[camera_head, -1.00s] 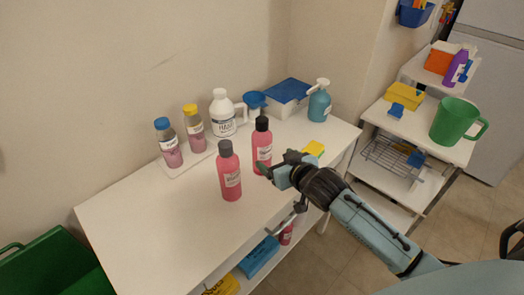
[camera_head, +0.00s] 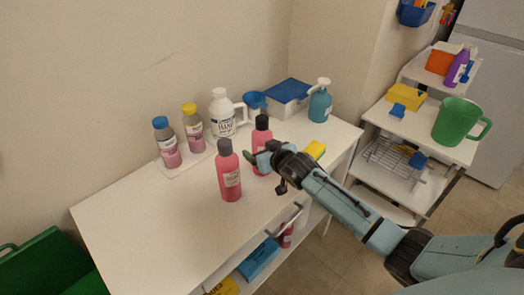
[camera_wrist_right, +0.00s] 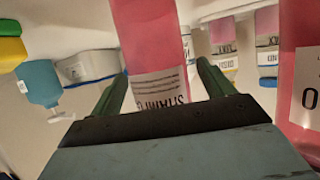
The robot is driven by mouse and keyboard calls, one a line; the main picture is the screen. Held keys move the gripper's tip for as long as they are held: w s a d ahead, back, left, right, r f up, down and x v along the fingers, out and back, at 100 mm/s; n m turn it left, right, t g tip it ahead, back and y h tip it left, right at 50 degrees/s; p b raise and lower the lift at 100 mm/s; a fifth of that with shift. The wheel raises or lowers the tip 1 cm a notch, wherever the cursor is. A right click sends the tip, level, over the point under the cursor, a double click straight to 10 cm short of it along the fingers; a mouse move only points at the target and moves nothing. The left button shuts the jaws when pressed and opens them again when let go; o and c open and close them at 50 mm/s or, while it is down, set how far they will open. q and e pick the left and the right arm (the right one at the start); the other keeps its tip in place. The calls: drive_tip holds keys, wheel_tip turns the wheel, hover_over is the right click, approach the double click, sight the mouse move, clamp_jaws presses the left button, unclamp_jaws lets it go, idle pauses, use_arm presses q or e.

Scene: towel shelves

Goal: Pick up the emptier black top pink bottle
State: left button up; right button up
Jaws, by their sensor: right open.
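Two pink bottles with black tops stand upright on the white table, the front one (camera_head: 229,175) nearer me and the back one (camera_head: 261,138) behind it to the right. I cannot tell which is emptier. My right gripper (camera_head: 254,160) is at the back bottle, partly covering its lower part. In the right wrist view, my open green fingers (camera_wrist_right: 163,88) lie on either side of that pink bottle (camera_wrist_right: 152,40), without visible grip. The front bottle (camera_wrist_right: 302,65) shows at the right edge there, outside the fingers. My left gripper is out of view.
Behind stand two clear-and-pink bottles with blue (camera_head: 167,145) and yellow (camera_head: 193,130) caps, a white jug (camera_head: 222,116), a blue-lidded box (camera_head: 287,98) and a teal pump bottle (camera_head: 320,104). A yellow sponge (camera_head: 315,149) lies right of my gripper. The table's left side is clear.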

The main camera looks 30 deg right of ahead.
drive_tip(key=shift+c, duration=0.2)
drive_tip(key=c, duration=1.1)
drive_tip(key=shift+o, duration=0.2)
drive_tip(key=shift+r, duration=0.1)
